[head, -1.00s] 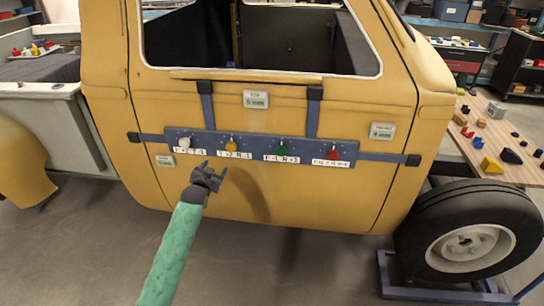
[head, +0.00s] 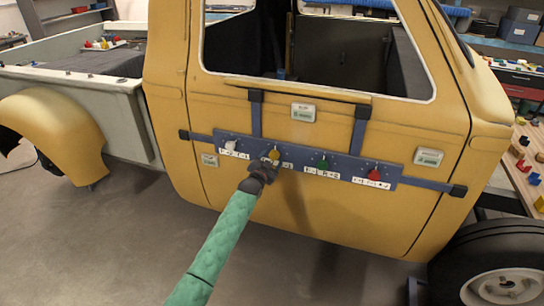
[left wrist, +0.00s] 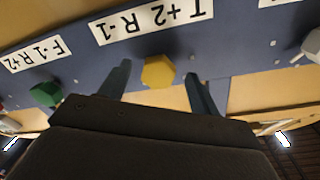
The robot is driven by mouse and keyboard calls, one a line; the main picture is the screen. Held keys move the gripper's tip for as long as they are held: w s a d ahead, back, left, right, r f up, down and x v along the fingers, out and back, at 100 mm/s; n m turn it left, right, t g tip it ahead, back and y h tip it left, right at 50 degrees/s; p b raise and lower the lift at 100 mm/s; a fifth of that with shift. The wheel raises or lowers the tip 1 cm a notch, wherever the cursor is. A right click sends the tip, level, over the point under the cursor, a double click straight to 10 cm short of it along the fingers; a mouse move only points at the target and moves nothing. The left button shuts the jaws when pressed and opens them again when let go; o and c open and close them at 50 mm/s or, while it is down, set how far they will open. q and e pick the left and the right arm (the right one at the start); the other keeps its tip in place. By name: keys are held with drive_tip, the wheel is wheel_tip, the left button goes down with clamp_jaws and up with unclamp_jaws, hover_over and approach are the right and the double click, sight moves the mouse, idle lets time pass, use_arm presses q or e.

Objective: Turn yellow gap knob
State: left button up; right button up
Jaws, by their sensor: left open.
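The yellow gap knob (head: 274,154) sits on a blue panel (head: 344,169) fixed across the yellow truck door. In the left wrist view the yellow knob (left wrist: 158,72) lies between the two finger tips, below a label reading "T+2 R-1", upside down. My left gripper (head: 267,163) is at the panel in front of this knob. It also shows in the left wrist view (left wrist: 160,82), open, with a finger on each side of the knob and gaps visible. My right gripper is not in view.
A white knob (head: 231,145), a green knob (head: 322,164) and a red knob (head: 374,174) share the panel. Small display boxes (head: 303,112) are on the door. A wheel (head: 505,288) stands at lower right. The floor at left is clear.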

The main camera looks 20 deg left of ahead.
use_arm(q)
drive_tip(key=shift+w+d+r, duration=0.15)
drive_tip(key=shift+w+d, duration=0.05)
drive_tip(key=shift+w, duration=0.4)
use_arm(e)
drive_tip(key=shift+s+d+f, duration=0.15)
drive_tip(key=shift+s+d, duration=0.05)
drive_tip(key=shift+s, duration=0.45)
use_arm(q)
drive_tip(key=shift+a, duration=0.1)
drive_tip(key=c, duration=1)
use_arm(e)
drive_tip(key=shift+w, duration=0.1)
